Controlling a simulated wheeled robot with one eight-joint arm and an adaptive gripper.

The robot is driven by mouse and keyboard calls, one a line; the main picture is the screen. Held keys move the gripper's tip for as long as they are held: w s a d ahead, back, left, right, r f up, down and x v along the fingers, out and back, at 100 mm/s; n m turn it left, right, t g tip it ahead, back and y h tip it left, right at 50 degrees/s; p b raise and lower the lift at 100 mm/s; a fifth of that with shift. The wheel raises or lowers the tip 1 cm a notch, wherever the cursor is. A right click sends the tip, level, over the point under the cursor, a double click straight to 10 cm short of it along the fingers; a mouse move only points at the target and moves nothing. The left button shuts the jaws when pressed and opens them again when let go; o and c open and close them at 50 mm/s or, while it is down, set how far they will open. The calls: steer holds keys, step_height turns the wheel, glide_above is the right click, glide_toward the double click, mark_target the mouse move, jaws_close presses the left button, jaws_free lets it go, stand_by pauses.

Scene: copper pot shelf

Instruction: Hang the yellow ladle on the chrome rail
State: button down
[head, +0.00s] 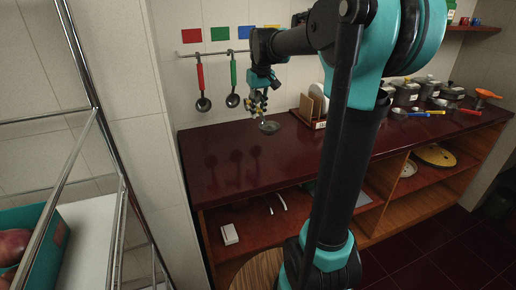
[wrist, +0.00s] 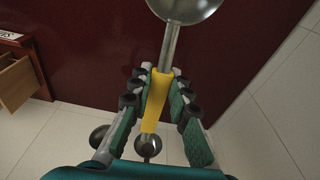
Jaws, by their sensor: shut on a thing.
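My gripper (head: 258,100) is shut on the yellow ladle's handle, which shows between the fingers (wrist: 160,80) in the wrist view. The yellow ladle (wrist: 154,100) has a metal shaft and round bowl beyond the fingertips. In the head view its bowl (head: 269,127) hangs low, just above or against the counter; I cannot tell which. The chrome rail (head: 215,53) runs along the tiled wall behind my gripper; its right part is hidden by my arm. A red-handled ladle (head: 200,78) and a green-handled ladle (head: 233,75) hang from it.
Red (head: 192,36), green (head: 220,34) and blue squares are on the wall above the rail. A wooden rack with plates (head: 312,108) stands right of the ladle on the dark red counter (head: 225,165). Pots (head: 405,93) stand farther right. The counter's left part is clear.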

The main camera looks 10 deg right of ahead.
step_height(320, 180, down, 15)
stand_by(0.4)
steer(key=shift+f, duration=0.1)
steer(key=c, duration=1.4)
jaws_free()
steer(key=shift+c, duration=0.2)
